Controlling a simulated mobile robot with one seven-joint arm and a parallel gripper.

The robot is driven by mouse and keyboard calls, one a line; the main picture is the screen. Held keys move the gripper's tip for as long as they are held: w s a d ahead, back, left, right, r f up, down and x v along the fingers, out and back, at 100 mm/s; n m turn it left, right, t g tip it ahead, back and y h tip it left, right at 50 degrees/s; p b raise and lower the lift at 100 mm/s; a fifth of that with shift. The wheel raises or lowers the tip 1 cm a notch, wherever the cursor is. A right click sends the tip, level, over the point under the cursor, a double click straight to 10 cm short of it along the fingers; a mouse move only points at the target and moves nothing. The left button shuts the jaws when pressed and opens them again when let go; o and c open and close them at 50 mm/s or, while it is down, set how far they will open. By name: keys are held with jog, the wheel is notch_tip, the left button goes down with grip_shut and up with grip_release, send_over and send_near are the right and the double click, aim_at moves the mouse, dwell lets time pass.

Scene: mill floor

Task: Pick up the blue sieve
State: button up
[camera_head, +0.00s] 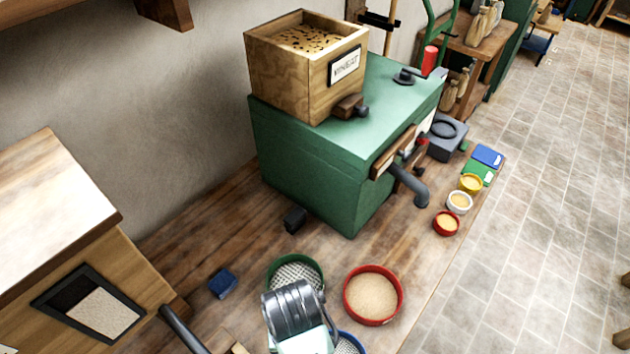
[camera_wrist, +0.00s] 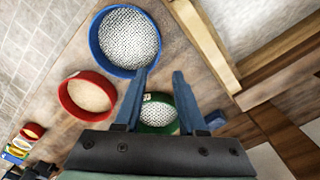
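The blue sieve (camera_wrist: 94,38) is a round blue rim with a pale mesh, at the top of the wrist view. In the head view only part of its rim and mesh (camera_head: 347,345) shows at the bottom edge, partly hidden by my arm. My gripper (camera_wrist: 159,72) is open, with two blue-grey fingers apart and nothing held. In the wrist view the left fingertip is near the lower right of the blue rim; I cannot tell the height gap. The green sieve (camera_wrist: 158,129) shows between and behind the fingers.
A red sieve (camera_head: 346,300) with tan contents stands close by. A small blue block (camera_head: 222,283) lies on the wooden bench. A green mill (camera_head: 310,165) with a wooden hopper (camera_head: 285,75) stands behind. Small bowls (camera_head: 459,202) line the bench's right edge.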

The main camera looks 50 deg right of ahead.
jog(key=f, duration=0.6)
jog(key=shift+s+f, duration=0.25)
jog(key=shift+f, duration=3.1)
grip_shut()
